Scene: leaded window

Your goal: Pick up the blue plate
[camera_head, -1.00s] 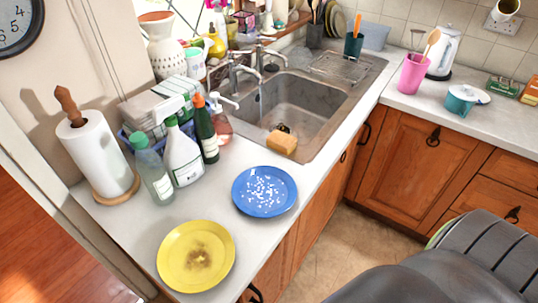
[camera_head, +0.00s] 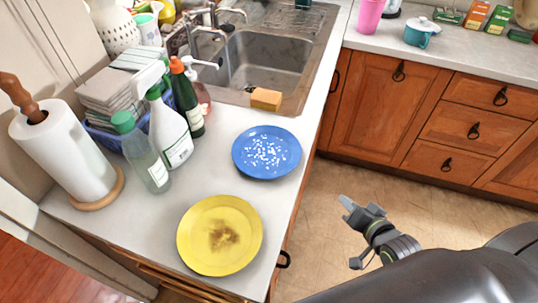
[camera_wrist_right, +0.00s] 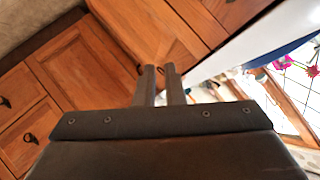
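The blue plate (camera_head: 267,152) with a white speckled pattern lies flat on the white countertop (camera_head: 205,172), close to its front edge, behind a yellow plate (camera_head: 219,235) with a brown stain. My right gripper (camera_head: 348,230) is to the right of the plate, out past the counter edge, apart from it and above the floor. In the right wrist view its two fingers (camera_wrist_right: 159,82) have a narrow gap between them and nothing in it. The blue plate is not clearly recognisable in that view. My left gripper is not in view.
A sink (camera_head: 268,62) with a sponge (camera_head: 266,99) on its rim lies behind the plate. Several bottles (camera_head: 172,125) and a paper towel roll (camera_head: 66,150) stand to the left. Wooden cabinets (camera_head: 385,107) line the right. The floor (camera_head: 325,225) between is clear.

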